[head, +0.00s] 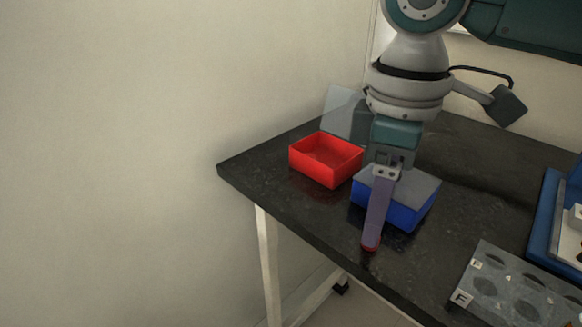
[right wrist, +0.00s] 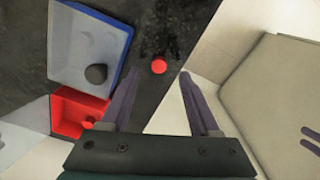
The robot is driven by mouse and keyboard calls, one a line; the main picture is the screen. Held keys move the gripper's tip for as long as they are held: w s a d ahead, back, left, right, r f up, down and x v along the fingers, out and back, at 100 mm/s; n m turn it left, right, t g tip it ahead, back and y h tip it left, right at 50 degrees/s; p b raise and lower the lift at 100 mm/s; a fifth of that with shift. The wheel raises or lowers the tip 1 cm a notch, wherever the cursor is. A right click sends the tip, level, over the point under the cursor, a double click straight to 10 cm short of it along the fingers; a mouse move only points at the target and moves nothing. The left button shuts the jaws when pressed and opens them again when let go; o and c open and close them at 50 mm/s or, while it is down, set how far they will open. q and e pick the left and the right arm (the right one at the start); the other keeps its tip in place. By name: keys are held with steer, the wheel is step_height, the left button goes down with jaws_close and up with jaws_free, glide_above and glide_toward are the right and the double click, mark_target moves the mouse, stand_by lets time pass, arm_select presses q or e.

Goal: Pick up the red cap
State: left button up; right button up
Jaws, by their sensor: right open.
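A small round red cap (right wrist: 158,66) lies on the dark table top near its front edge. In the right wrist view it shows between the tips of my right gripper's two purple fingers (right wrist: 159,74), with space on both sides. In the head view the gripper (head: 373,240) points down, and the cap (head: 369,249) shows just at the fingertip, partly hidden by it. I cannot tell how much height is left between fingertips and cap. The right gripper is open and empty. My left gripper is not in view.
A red open box (head: 312,168) stands left of the gripper. A blue box (head: 408,216) with a grey inside is right behind it; a dark round piece (right wrist: 96,74) shows there in the wrist view. A grey rack with round holes (head: 508,299) lies at front right.

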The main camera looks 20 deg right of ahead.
step_height(320, 180, down, 4)
steer(key=shift+d+r+b, duration=0.1)
steer(key=shift+r+b, duration=0.15)
steer(key=shift+b, duration=0.1)
steer(key=shift+c, duration=0.3)
jaws_close()
